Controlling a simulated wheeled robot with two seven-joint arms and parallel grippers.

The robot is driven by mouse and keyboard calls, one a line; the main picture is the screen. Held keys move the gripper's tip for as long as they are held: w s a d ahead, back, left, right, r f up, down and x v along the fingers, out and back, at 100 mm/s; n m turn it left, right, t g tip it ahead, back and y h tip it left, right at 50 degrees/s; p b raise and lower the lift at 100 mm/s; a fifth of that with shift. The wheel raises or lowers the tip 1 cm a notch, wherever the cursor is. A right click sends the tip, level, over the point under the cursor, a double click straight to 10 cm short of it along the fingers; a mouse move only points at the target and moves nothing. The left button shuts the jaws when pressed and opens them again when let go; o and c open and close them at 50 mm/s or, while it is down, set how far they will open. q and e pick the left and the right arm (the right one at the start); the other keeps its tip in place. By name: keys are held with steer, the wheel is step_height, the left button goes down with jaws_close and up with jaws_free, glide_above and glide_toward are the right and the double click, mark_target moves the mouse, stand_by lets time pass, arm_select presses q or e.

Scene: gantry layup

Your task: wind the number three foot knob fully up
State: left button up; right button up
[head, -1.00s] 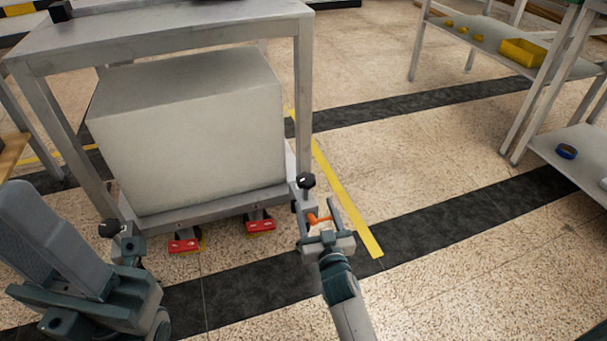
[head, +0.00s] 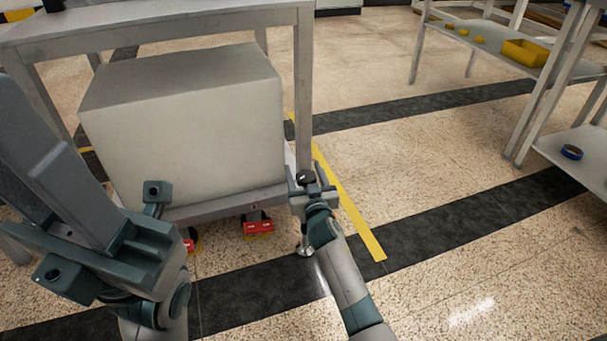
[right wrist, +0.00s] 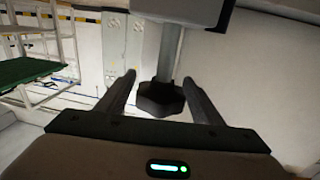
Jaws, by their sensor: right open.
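A dark lobed foot knob (head: 306,177) sits at the front right leg of the grey metal frame; no number can be read on it. My right gripper (head: 311,182) is at this knob. In the right wrist view the black knob (right wrist: 160,98) on its grey stem is between the two fingers of my right gripper (right wrist: 158,90), with gaps on both sides. The jaws are open. A shiny round foot (head: 304,248) stands on the floor below. My left arm fills the left side of the head view; whether its gripper (head: 155,196) is open cannot be made out.
A large grey block (head: 185,130) rests on the frame's lower shelf, under the tabletop (head: 160,22). Red pieces (head: 258,226) sit on the floor below the shelf. A rack (head: 585,140) with a yellow bin (head: 525,52) stands right. Floor right of my right arm is clear.

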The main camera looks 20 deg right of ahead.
steer(key=shift+w, duration=0.25)
steer(key=shift+c, duration=0.6)
steer(key=c, duration=1)
steer(key=shift+o, duration=0.2)
steer(key=shift+o, duration=0.2)
steer(key=shift+r, duration=0.1)
